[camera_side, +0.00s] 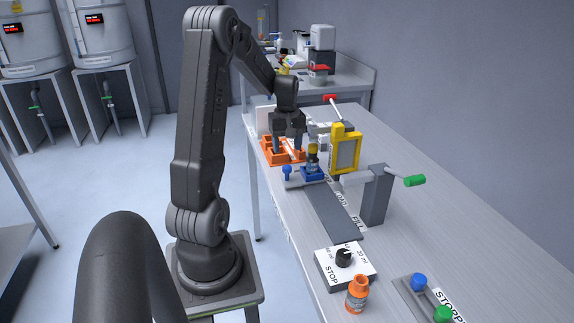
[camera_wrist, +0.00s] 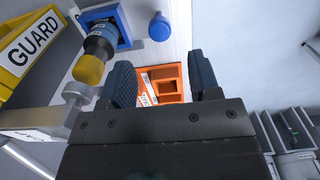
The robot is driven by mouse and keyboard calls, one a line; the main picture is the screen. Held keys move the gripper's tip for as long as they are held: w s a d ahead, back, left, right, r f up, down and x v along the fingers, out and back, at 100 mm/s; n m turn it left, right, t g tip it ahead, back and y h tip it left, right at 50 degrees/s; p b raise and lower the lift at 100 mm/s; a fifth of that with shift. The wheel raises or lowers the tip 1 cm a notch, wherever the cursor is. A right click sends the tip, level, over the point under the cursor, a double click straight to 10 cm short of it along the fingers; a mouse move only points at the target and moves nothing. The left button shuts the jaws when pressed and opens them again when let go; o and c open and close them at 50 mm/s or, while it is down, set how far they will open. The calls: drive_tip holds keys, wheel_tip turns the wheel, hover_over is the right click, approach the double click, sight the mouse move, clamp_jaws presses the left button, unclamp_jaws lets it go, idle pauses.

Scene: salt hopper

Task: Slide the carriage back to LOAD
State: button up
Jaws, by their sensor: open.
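The blue carriage (camera_side: 312,174) sits at the far end of the dark grey track (camera_side: 334,212), beside the yellow guard. A small bottle with a yellow top (camera_side: 313,153) stands in it; the wrist view shows the carriage (camera_wrist: 124,30) and the bottle (camera_wrist: 90,66) at upper left. A blue knob (camera_side: 287,171) is just left of the carriage and also shows in the wrist view (camera_wrist: 159,27). My gripper (camera_side: 288,147) is open and empty, pointing down above the orange tray, beyond the knob and apart from it. Its fingers (camera_wrist: 163,78) frame the tray in the wrist view.
The orange tray (camera_side: 268,156) lies below my gripper. The yellow GUARD (camera_side: 335,140) stands right of the carriage. A grey post (camera_side: 375,200) with a green handle (camera_side: 414,181) stands beside the track. A dial box (camera_side: 330,268) and orange bottle (camera_side: 358,297) are at the near end.

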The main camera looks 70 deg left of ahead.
sight(287, 167)
wheel_tip(287, 167, down, 7)
drive_tip(key=shift+f, duration=0.1)
drive_tip(key=shift+c, duration=0.4)
clamp_jaws()
idle(0.4)
